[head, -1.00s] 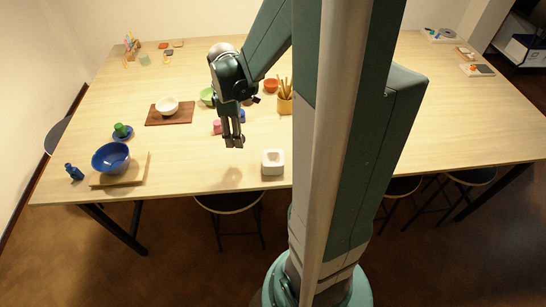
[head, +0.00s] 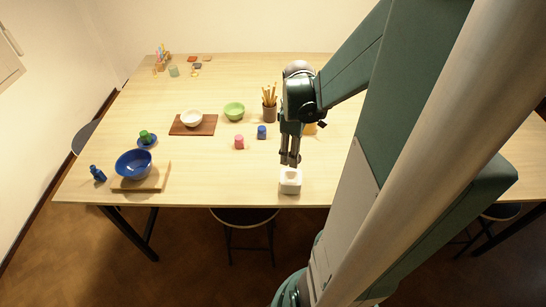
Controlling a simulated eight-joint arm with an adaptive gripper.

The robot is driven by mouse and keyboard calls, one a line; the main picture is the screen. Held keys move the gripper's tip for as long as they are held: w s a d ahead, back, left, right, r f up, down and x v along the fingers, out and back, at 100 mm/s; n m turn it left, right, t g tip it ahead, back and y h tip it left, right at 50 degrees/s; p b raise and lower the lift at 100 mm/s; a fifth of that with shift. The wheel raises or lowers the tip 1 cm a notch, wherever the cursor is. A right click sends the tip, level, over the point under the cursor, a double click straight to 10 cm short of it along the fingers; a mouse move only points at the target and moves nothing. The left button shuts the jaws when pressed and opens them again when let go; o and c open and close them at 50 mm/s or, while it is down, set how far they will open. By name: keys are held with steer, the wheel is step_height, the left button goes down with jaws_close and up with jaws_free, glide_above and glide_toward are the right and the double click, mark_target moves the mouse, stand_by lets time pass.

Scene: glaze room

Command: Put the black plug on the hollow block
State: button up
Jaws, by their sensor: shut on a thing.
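The white hollow block (head: 290,186) stands near the front edge of the table, with its opening facing up. My gripper (head: 290,160) points down just above the block. Its fingers are shut on a small dark thing, which I take to be the black plug; it is hard to tell apart from the dark fingers. From this view I cannot tell whether the plug touches the block. No other black plug shows on the table.
A pink piece (head: 239,142) and a blue piece (head: 262,132) stand left of my gripper. Behind are a pencil cup (head: 269,114) and a green bowl (head: 234,111). A blue bowl (head: 133,164) sits far left. The table left of the block is clear.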

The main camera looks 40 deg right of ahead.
steer(key=shift+f, duration=0.1)
glide_above(291, 176)
steer(key=shift+f, duration=3.05)
steer(key=shift+a, duration=0.1)
steer(key=shift+f, duration=1.85)
steer(key=shift+f+b, duration=0.15)
steer(key=shift+b, duration=0.2)
steer(key=o, duration=0.8)
steer(key=shift+o, duration=0.2)
steer(key=shift+r, duration=0.3)
steer(key=shift+r+p, duration=0.5)
steer(key=shift+r, duration=5.35)
